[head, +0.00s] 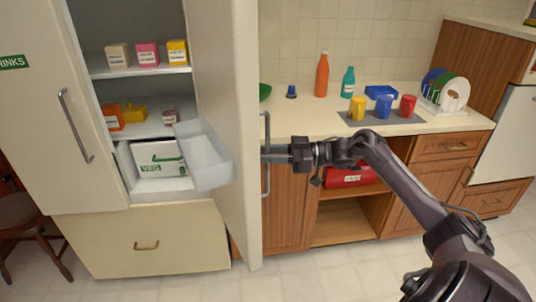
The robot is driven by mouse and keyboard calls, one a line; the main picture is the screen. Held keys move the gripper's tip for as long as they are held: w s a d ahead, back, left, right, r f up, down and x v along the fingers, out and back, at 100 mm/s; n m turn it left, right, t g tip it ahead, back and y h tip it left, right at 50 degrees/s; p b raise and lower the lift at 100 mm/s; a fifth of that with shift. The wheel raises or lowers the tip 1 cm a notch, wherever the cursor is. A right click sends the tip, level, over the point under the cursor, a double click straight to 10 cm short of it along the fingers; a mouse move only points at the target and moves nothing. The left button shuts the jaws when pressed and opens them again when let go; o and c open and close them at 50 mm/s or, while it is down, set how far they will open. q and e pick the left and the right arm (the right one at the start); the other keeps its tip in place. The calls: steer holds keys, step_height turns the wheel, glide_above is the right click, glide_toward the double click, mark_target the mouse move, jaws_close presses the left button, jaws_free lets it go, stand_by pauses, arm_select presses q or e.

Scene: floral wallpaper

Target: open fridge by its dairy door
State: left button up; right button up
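The fridge's right door (226,60) stands wide open, swung out towards me and seen nearly edge-on. No dairy label shows on the part of it in view. Its vertical grey bar handle (266,185) is on its right-hand face. My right gripper (268,154) reaches in from the right, with its fingers at the middle of this handle and seemingly closed around it. A translucent bin (205,155) is on the door's inner side. The fridge's left door (35,110), labelled DRINKS, is shut. My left gripper is out of view.
Inside the fridge are shelves with small boxes (148,54) and a VEG drawer (158,160). A closed lower drawer (150,240) is below. To the right, a counter (300,118) holds bottles, cups and a dish rack (450,98). A stool (22,212) stands left; floor is free in front.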

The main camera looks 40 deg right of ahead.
steer(key=b+v, duration=0.1)
steer(key=v, duration=0.6)
steer(key=shift+b, duration=0.35)
steer(key=shift+w+f, duration=0.1)
